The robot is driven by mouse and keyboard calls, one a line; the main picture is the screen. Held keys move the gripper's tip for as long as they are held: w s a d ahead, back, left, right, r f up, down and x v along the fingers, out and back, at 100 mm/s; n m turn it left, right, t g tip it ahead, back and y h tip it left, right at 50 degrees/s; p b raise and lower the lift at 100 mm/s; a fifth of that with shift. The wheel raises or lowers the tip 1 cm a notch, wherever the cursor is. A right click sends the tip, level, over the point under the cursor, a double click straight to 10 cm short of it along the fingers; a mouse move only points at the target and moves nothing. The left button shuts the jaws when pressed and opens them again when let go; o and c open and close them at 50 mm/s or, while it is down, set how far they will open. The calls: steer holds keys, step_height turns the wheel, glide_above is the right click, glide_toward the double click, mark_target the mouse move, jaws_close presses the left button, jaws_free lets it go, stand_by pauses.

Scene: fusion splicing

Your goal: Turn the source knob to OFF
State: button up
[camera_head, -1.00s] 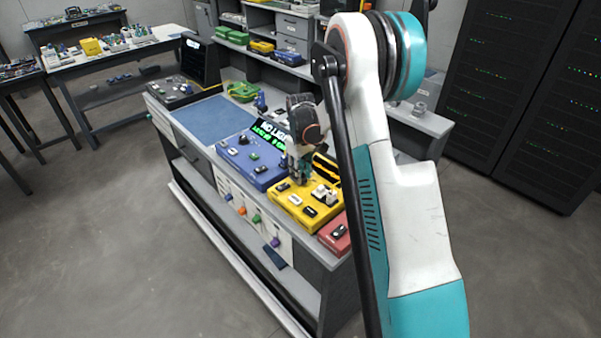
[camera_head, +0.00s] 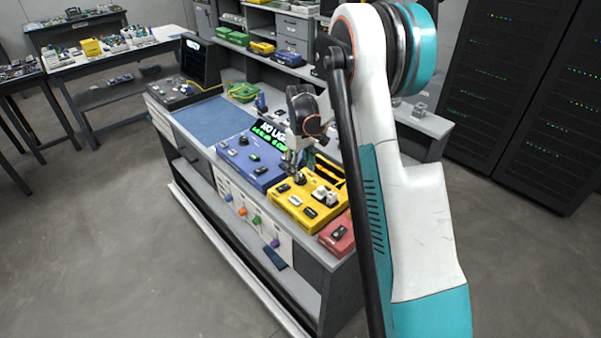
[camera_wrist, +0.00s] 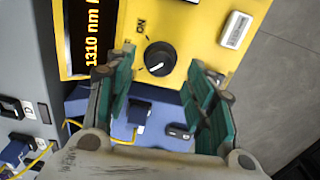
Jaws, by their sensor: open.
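The source knob (camera_wrist: 160,58) is a round black knob on the yellow box (camera_wrist: 195,22). A white line marks it at the lower left. The word ON is printed on the box to the upper left of the knob. In the head view the yellow box (camera_head: 289,203) sits on the bench. My gripper (camera_head: 293,166) is over the yellow box's back left part. In the wrist view its two teal fingers are spread, with the knob showing in the gap between them. The gripper is empty. Whether the fingers are level with the knob is unclear.
An orange display (camera_wrist: 92,38) reading 1310 nm is beside the knob. A blue box (camera_head: 238,160) stands left of the yellow box, with a green-lettered screen (camera_head: 270,132) behind. A red box (camera_head: 336,236) is at the right. A blue mat (camera_head: 215,118) lies clear.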

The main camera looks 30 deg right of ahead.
mark_target(300, 176)
step_height(300, 176, up, 9)
stand_by(0.3)
steer(key=shift+a+r, duration=0.1)
steer(key=shift+r, duration=0.05)
stand_by(0.3)
steer(key=s+a+r+m+t, duration=0.1)
steer(key=s+a+r+t, duration=0.2)
steer(key=s+a+r, duration=0.9)
steer(key=s+a+m+t, duration=0.1)
steer(key=s+a+t, duration=0.1)
steer(key=s, duration=0.8)
steer(key=s+a+f+m+t, duration=0.1)
steer(key=s+a+t, duration=0.1)
steer(key=s, duration=0.8)
steer(key=shift+a+f, duration=0.15)
steer(key=shift+a, duration=0.5)
